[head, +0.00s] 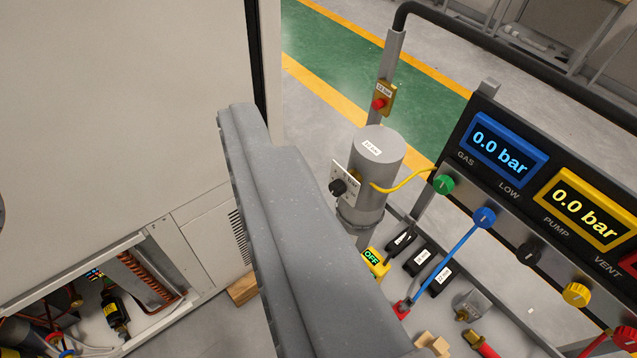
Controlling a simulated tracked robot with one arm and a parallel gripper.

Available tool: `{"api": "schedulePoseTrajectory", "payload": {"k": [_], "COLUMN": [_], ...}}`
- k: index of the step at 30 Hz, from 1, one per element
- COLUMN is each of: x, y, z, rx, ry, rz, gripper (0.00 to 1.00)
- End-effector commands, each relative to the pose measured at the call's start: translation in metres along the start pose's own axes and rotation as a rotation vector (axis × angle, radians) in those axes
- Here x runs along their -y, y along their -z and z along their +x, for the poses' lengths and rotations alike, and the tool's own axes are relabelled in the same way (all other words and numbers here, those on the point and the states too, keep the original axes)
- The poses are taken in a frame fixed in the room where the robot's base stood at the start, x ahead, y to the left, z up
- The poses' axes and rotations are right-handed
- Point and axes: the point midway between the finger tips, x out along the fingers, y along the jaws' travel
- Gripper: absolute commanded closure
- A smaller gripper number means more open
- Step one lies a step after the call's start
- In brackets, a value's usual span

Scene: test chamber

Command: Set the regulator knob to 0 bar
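A black regulator knob (339,187) sits on a white scale plate (344,172) on the side of a grey cylinder (375,160). Small bar marks show on the plate, but I cannot read which one the knob points to. My gripper (243,118) appears as a large grey shape rising through the middle of the head view. Its upper end is left of the knob and looks apart from it. Its edge runs close to the left of the plate. I see only one side of it, so its opening and anything between its fingers are hidden.
A white cabinet (120,100) fills the left, its lower compartment open. A manifold panel with a blue display (503,150) and a yellow display (585,207), both 0.0 bar, stands right. A yellow hose (405,182), blue hose (445,260) and black rail (500,50) surround the cylinder.

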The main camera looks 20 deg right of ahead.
Motion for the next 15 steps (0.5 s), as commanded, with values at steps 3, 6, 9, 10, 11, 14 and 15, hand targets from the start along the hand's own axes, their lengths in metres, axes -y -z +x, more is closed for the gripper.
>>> {"api": "schedulePoseTrajectory", "payload": {"k": [3,6,9,10,11,14,15], "x": [0.011,0.023,0.032,0.034,0.036,0.04,0.04], "y": [0.009,0.02,0.029,0.032,0.033,0.037,0.037], "z": [0.036,0.075,0.116,0.127,0.139,0.177,0.194], "rx": [-0.028,-0.074,-0.127,-0.145,-0.159,-0.211,-0.23], "ry": [0.032,0.063,0.081,0.083,0.085,0.082,0.075], "rz": [0.017,0.043,0.076,0.084,0.095,0.133,0.148], "gripper": [0.45,0.45,0.45,0.45,0.45,0.45,0.45]}}
